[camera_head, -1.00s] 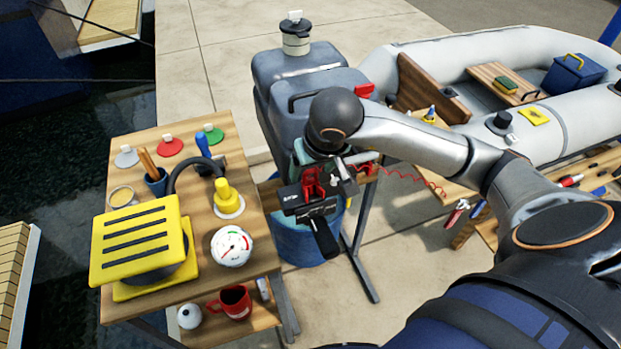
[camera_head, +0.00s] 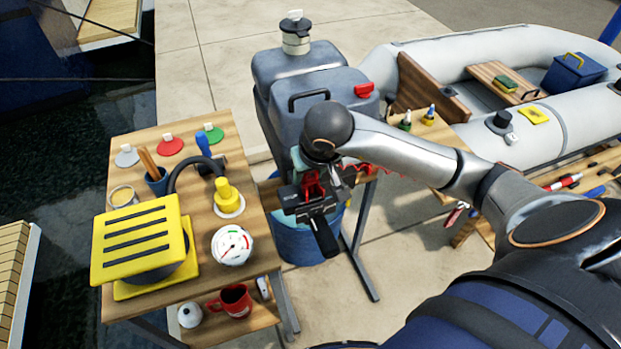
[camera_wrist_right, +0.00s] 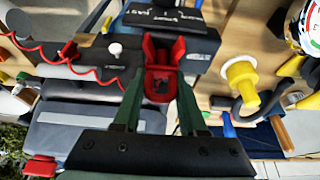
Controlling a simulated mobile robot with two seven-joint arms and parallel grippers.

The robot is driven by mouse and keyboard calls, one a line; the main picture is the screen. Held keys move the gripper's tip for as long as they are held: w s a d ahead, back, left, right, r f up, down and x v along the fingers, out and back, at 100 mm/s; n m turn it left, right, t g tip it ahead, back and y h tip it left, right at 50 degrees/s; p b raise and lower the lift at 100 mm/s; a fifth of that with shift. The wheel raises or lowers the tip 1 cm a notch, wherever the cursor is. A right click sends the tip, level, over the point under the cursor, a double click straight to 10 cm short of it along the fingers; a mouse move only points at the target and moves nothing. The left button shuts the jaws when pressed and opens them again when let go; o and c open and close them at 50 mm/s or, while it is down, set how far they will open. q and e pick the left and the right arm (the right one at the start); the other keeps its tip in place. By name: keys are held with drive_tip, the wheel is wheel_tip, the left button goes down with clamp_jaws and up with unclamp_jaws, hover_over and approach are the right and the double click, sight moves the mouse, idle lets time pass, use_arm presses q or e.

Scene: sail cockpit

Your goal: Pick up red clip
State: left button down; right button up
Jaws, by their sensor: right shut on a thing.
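The red clip (camera_wrist_right: 160,84) sits between the two green fingers of my right gripper (camera_wrist_right: 160,88) in the right wrist view. The gripper is shut on it. The clip lies right against a black housing (camera_wrist_right: 172,30) with white lettering; I cannot tell whether it is still seated on it. In the head view, the red clip (camera_head: 313,184) shows small below my right wrist, with the gripper (camera_head: 311,190) partly hidden around it. A red coiled cord (camera_wrist_right: 72,62) runs off to the left in the wrist view. My left gripper is not in view.
A wooden table (camera_head: 205,268) at left holds a yellow slatted device (camera_head: 140,240), a white gauge (camera_head: 232,245) and a yellow plug (camera_head: 225,193). A blue bucket (camera_head: 300,250) stands below the housing. Grey tanks (camera_head: 305,68) stand behind my wrist, and an inflatable boat (camera_head: 450,60) lies at right.

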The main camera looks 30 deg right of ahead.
clamp_jaws()
drive_tip(key=shift+r, duration=0.1)
